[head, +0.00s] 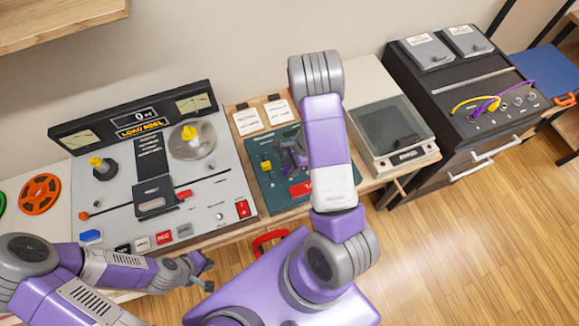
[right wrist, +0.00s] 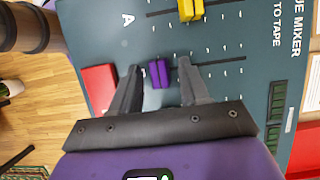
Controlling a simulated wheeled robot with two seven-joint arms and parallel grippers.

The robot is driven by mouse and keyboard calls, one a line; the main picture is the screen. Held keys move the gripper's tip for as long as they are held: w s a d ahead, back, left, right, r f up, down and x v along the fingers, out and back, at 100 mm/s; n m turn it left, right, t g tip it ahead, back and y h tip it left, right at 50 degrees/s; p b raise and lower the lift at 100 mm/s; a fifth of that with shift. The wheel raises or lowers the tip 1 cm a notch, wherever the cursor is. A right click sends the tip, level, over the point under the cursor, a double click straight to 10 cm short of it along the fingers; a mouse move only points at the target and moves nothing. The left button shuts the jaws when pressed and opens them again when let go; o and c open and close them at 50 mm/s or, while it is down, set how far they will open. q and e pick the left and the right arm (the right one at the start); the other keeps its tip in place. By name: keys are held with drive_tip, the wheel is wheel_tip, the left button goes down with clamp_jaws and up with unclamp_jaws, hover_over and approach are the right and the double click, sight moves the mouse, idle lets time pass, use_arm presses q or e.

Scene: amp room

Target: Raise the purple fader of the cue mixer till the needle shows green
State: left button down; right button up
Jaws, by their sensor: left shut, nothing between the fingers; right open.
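The cue mixer is a dark teal panel (head: 262,187) on the bench, partly hidden by my right arm in the head view. It fills much of the right wrist view (right wrist: 220,95). Its purple fader (right wrist: 159,73) stands between the open fingers of my right gripper (right wrist: 160,68), with a visible gap on both sides. In the head view the right gripper (head: 297,150) is over the mixer, mostly behind my arm. My left gripper (head: 203,272) is shut and empty in front of the tape machine. I cannot make out a needle on the mixer.
A yellow fader (right wrist: 190,9) sits on a neighbouring track. The tape machine (head: 220,185) stands left of the mixer, a grey-framed box (head: 390,130) right of it. A black cabinet with cables (head: 450,90) is further right. Open wooden floor (head: 480,240) lies in front.

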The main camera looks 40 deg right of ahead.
clamp_jaws()
idle(0.3)
